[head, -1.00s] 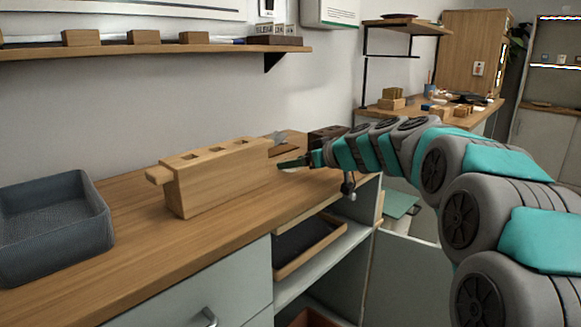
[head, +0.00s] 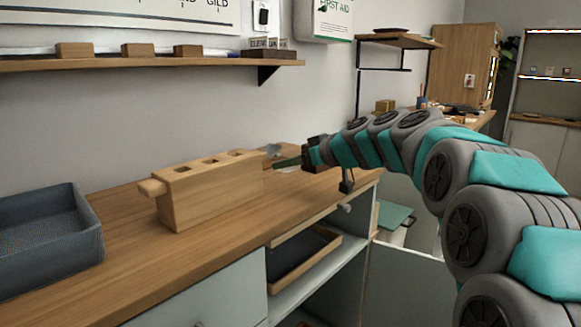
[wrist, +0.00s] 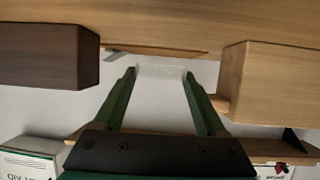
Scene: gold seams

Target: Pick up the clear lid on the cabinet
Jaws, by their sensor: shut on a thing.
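My gripper (head: 279,163) is over the cabinet's wooden top (head: 225,222), beyond the right end of the wooden slotted block (head: 210,188). In the wrist view its two green fingers (wrist: 160,72) are a short way apart, with a faint, see-through lid (wrist: 160,69) between their tips. I am shut on this clear lid. Its outline is hard to make out against the pale background. In the head view a pale clear patch (head: 288,170) shows just under the fingers, partly hidden by them.
In the wrist view a dark block (wrist: 45,55) is left of the fingers and the pale wooden block (wrist: 268,85) is right. A grey bin (head: 45,245) stands at the counter's left. A wall shelf (head: 150,62) runs above. An open compartment with a tray (head: 305,255) lies below the counter.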

